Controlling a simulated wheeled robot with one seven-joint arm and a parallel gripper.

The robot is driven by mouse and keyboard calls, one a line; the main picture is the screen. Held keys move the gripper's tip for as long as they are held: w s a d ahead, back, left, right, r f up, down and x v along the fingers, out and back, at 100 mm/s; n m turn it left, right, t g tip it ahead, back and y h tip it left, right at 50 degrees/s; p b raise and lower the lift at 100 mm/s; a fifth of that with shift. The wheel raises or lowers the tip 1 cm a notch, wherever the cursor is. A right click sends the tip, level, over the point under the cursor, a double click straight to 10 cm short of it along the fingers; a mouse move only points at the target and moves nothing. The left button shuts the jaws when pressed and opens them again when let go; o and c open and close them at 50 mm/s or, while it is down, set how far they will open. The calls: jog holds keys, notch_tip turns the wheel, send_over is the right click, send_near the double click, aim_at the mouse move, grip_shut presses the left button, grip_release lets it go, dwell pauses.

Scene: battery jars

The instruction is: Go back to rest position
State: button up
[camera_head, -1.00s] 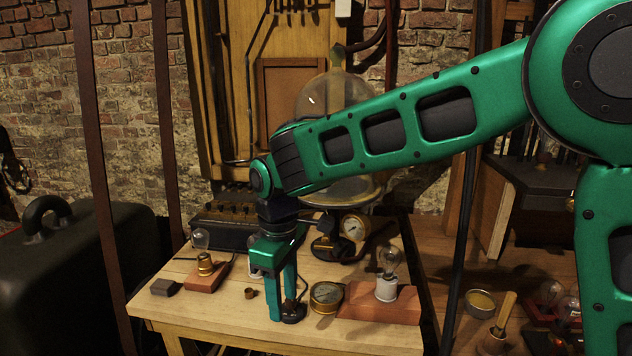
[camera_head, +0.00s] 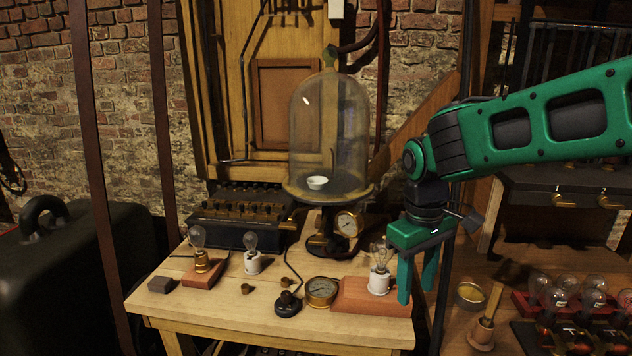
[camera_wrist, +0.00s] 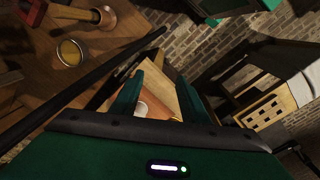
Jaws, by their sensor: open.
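My gripper (camera_head: 417,280) is open, with its fingers pointing down near the right edge of the wooden table (camera_head: 230,325). No object shows between its fingers. In the head view it overlaps the right end of a wooden block (camera_head: 350,298) that carries a bulb in a white socket (camera_head: 379,283); I cannot tell whether they touch. In the wrist view the two fingers (camera_wrist: 160,95) are apart, with the table's edge and part of the block beyond them. My arm reaches in from the right.
A glass bell jar (camera_head: 328,130) with a small white cup stands behind.

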jog(key=s+d+m, duration=0.3)
jog(key=s+d, duration=0.2)
jog(key=d, duration=0.2)
jog(key=s+d+m, duration=0.3)
jog(key=s+d, duration=0.2)
jog(key=d, duration=0.3)
jog(key=s+d+f+m, duration=0.3)
jog(key=s+d+m, duration=0.3)
jog(key=s, duration=0.6)
jog(key=shift+d+f+y, duration=0.2)
jog(key=shift+y, duration=0.2)
jog(key=shift+w+f, duration=0.25)
jog(key=shift+w, duration=0.4)
